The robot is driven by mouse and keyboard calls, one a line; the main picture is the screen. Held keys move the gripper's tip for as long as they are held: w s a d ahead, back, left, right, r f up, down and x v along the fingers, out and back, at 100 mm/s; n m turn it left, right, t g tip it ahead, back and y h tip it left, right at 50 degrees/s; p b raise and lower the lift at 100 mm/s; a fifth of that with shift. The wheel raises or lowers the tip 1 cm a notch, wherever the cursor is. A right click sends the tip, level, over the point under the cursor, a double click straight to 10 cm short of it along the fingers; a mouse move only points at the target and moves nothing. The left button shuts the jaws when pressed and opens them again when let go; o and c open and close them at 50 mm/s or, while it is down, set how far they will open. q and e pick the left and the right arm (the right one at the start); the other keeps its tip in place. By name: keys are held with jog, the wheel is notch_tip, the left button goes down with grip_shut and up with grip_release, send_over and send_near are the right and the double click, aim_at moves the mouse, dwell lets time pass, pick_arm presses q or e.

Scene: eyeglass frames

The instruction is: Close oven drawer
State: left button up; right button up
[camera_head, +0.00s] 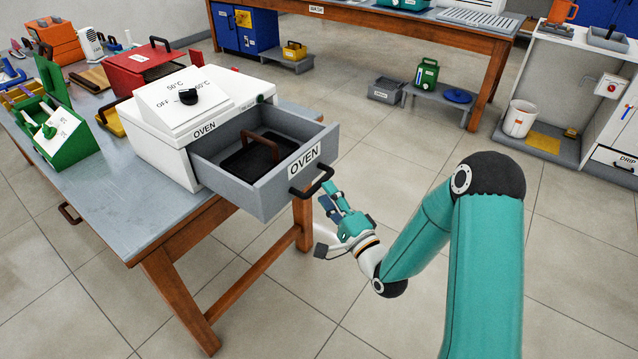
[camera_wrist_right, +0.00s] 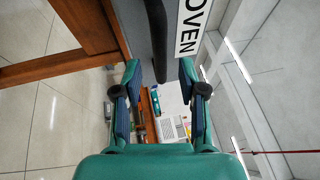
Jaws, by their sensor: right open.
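The white oven (camera_head: 165,135) stands on the grey-topped table with its grey drawer (camera_head: 262,196) pulled well out to the right. The drawer front bears an OVEN label (camera_head: 304,160) and a black bar handle (camera_head: 318,184). My right gripper (camera_head: 333,199) is open, just below and right of the handle. In the right wrist view the fingers (camera_wrist_right: 159,76) are apart, and the handle (camera_wrist_right: 156,40) runs between their tips. The gripper is not closed on it; contact is unclear. My left gripper is out of view.
A black tray (camera_head: 249,160) with a brown handle lies inside the drawer. A dial (camera_head: 188,96) sits on the oven's sloping panel. A red box (camera_head: 150,65) and a green box (camera_head: 62,140) are further left on the table (camera_head: 110,215). The floor right of the drawer is open.

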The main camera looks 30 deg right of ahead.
aim_at(319, 181)
jog(key=shift+w+r, duration=0.2)
jog(key=shift+w, duration=0.9)
jog(key=shift+w+r, duration=0.15)
jog(key=shift+w, duration=0.95)
grip_shut()
